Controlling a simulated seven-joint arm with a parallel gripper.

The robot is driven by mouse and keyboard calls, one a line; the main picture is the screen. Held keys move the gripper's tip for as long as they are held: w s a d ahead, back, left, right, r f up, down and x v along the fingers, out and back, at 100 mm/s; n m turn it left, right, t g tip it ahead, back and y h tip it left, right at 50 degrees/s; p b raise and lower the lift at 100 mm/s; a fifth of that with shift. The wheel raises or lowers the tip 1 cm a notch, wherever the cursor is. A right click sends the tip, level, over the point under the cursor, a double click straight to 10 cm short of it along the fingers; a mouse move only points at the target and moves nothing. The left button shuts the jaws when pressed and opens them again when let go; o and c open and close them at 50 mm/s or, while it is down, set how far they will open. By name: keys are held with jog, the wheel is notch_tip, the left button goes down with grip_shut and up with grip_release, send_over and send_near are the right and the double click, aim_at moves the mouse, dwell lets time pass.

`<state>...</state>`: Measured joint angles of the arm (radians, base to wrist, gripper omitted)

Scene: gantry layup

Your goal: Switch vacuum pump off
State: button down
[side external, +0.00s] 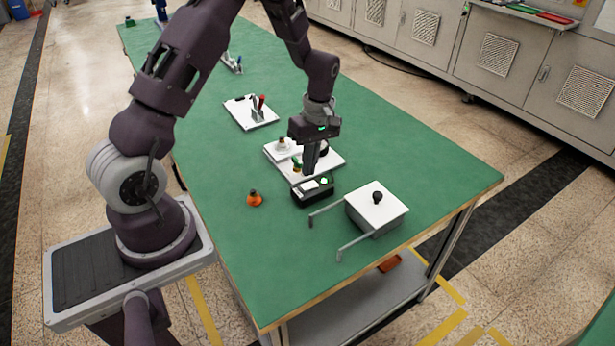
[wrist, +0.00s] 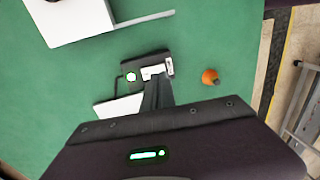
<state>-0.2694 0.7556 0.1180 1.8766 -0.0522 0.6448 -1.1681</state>
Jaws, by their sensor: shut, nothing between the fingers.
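The vacuum pump appears to be the small dark box (side external: 314,194) on the green table, with pale panels and a green-lit round spot on top. In the wrist view the dark box (wrist: 138,63) shows a bright green round light at its left and white parts at its right. My gripper (side external: 309,172) is shut and empty, pointing down at the box's back edge in the side view. In the wrist view its fingertips (wrist: 158,80) lie beside the white parts and cover some of the box. I cannot tell whether they touch it.
A white lidded box (side external: 365,212) with a black knob and metal bars stands to the right. A small orange item (side external: 254,199) stands to the left. The front left table is clear.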

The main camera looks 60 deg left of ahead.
aim_at(306, 187)
jog(key=shift+s+f, duration=0.15)
jog(key=shift+f, duration=0.85)
jog(key=shift+s+f, duration=0.15)
jog(key=shift+f, duration=0.8)
